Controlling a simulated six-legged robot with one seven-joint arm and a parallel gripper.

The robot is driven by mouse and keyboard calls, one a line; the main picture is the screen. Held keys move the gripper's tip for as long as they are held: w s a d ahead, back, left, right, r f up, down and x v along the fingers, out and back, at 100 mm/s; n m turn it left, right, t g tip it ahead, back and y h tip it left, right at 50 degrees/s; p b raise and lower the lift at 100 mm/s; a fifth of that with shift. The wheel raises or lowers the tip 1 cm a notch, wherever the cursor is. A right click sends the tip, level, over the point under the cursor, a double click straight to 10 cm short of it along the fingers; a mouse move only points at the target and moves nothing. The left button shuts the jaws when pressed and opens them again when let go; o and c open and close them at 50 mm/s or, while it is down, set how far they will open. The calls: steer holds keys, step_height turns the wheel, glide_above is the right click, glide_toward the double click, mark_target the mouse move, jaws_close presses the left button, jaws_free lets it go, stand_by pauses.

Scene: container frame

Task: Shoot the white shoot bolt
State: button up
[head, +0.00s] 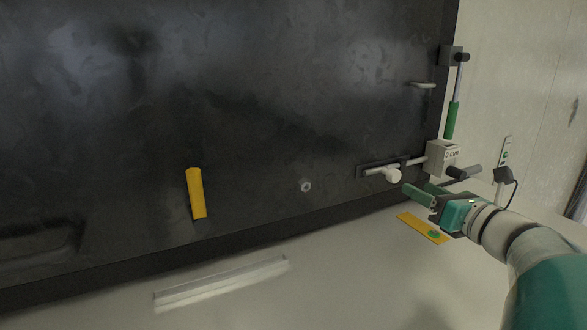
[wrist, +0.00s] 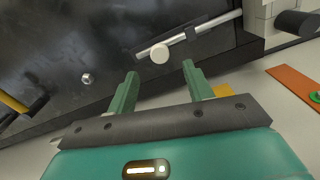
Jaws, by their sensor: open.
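The white shoot bolt (head: 390,174) is mounted on the dark panel, low and near its right edge. It has a round white knob and a rod running right toward a grey box (head: 441,158). In the wrist view the white knob (wrist: 159,53) and the pale rod (wrist: 190,35) lie just beyond my fingertips. My gripper (head: 420,191) is open, with green fingers pointing at the panel. It is to the right of and slightly below the knob in the head view. In the wrist view my gripper (wrist: 160,75) has nothing between its fingers, and the knob appears apart from them.
A yellow handle (head: 196,193) and a hex bolt (head: 306,186) are on the dark panel (head: 270,100). A green-handled lever (head: 452,118) hangs at the right edge. A yellow plate (head: 422,229) with a green button lies under my gripper. The pale surface in front is mostly clear.

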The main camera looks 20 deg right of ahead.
mark_target(397, 177)
steer(key=w, duration=0.8)
steer(key=shift+w+a, duration=0.2)
steer(key=shift+w, duration=0.2)
jaws_close()
